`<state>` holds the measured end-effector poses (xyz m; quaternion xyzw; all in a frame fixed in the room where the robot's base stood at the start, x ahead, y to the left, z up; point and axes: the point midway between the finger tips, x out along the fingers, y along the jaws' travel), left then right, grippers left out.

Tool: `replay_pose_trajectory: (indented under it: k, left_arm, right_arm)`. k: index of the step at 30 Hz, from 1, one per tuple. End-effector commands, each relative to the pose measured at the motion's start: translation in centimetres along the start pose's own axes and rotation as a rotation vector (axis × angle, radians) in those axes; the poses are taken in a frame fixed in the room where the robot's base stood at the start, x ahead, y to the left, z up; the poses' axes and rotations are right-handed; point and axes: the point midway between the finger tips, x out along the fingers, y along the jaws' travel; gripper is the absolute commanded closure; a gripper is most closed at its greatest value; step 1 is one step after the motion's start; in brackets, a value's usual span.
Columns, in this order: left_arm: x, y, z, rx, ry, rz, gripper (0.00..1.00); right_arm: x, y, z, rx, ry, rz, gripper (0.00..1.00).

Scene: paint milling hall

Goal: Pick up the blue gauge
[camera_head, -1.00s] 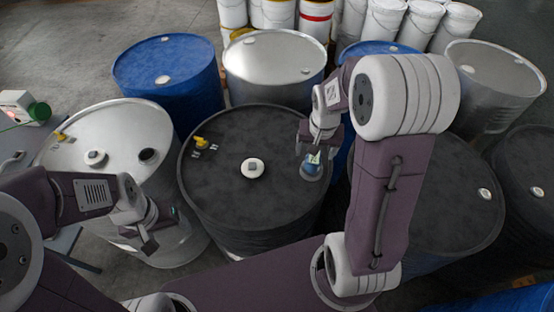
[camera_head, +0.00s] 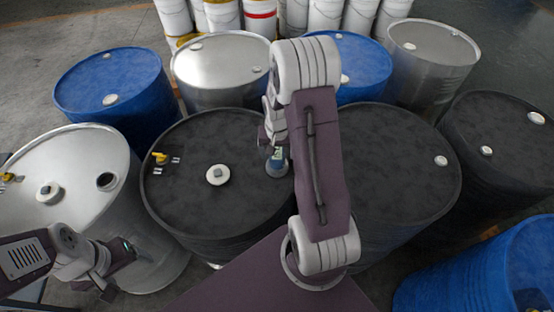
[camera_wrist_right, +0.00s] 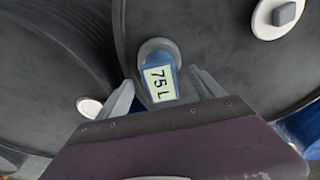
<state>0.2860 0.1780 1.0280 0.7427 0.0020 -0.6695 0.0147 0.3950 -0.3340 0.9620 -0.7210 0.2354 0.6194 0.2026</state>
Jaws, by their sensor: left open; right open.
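The blue gauge (camera_head: 277,161), with a pale label, stands on the right part of the black drum top (camera_head: 215,135). In the right wrist view the gauge (camera_wrist_right: 147,69) shows its label "75 L" and a round grey base. My right gripper (camera_head: 274,146) is open at the gauge, its arm hiding part of the view. In the wrist view its two fingers (camera_wrist_right: 160,88) are on either side of the gauge, with gaps visible. My left gripper (camera_head: 121,270) is open and empty at the lower left, in front of the silver drum (camera_head: 75,160).
A white cap (camera_head: 218,175) and a yellow valve (camera_head: 160,158) sit on the same black drum. Blue drums (camera_head: 110,80), silver drums (camera_head: 220,60) and more black drums (camera_head: 385,150) stand close around. White buckets (camera_head: 325,15) line the back.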

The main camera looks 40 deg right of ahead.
Motion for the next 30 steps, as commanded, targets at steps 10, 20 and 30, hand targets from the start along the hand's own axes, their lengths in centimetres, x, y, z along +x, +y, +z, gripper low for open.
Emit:
replay_pose_trajectory:
  k: [10, 20, 30]
  left_arm:
    - [-0.4, 0.0, -0.1, 0.0, 0.0, 0.0, 0.23]
    - [-0.4, 0.0, 0.0, 0.0, 0.0, 0.0, 0.23]
    - [-0.4, 0.0, -0.1, 0.0, 0.0, 0.0, 0.23]
  right_arm:
    - [3.9, -0.1, -0.1, 0.001, -0.001, 0.0, 0.22]
    - [3.8, -0.1, -0.1, 0.0, -0.001, 0.0, 0.81]
    - [3.7, -0.1, -0.2, 0.0, 0.0, 0.0, 1.0]
